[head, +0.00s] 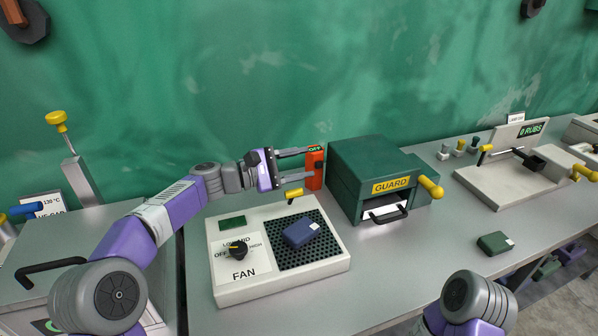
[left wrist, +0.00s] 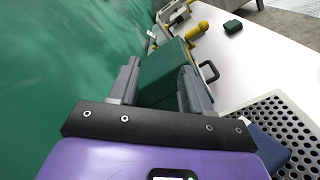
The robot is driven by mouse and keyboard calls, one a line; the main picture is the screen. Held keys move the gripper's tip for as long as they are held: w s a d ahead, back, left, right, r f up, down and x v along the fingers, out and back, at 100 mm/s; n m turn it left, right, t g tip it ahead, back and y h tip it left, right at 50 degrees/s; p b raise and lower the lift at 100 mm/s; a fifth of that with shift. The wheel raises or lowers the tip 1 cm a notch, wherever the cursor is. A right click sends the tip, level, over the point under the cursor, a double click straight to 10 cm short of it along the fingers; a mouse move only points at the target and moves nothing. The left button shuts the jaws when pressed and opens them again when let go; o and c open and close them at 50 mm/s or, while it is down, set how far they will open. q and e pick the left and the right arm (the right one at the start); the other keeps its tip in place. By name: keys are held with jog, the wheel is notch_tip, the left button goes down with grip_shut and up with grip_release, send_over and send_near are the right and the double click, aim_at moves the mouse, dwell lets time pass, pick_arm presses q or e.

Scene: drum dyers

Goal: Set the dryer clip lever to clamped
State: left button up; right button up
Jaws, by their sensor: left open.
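The dryer (head: 222,292) is a white box with a FAN knob (head: 238,250) and a black perforated plate (head: 318,251). A small yellow-ended lever (head: 294,194) stands at the plate's back edge; it looks like the clip lever, but its setting is unclear. My left gripper (head: 303,166) is open and empty, above and behind this lever, its fingers pointing right at a red box marked OFF (head: 315,170). I cannot tell whether they touch the box. In the left wrist view the open fingers (left wrist: 160,88) frame the green guard box beyond. My right gripper is out of view.
A blue block (head: 300,231) lies on the plate. The green GUARD box (head: 372,160) with a yellow-knobbed handle (head: 430,187) stands to the right. A dark green block (head: 495,243) lies on the open bench at right. The green wall is close behind my left gripper.

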pick_arm(q)
jog(key=shift+r, duration=0.3)
